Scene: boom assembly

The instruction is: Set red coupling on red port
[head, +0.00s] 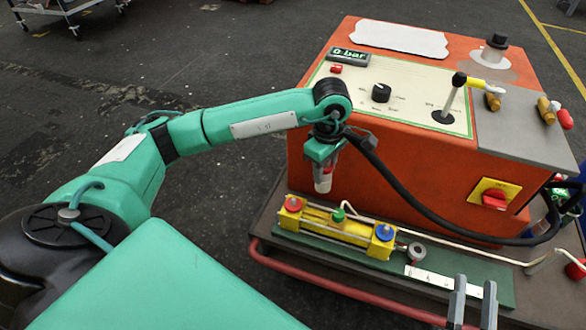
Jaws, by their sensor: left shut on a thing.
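My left gripper (324,160) is shut on the red coupling (323,182), a pale cylinder with a little red showing, pointing down. A black hose (400,190) runs from near the gripper to the right. The red port (293,203) is a red disc with a small pin on the left end of a yellow block assembly (340,227). The coupling hangs above and slightly right of the red port, apart from it. My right gripper (473,303) shows at the bottom right as two grey fingers, apart and empty.
A blue port (384,232) sits on the assembly's right end, and a green fitting (339,213) with a pale rod sits between. An orange console (400,170) with a lever stands behind. A red rail (330,291) edges the cart in front.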

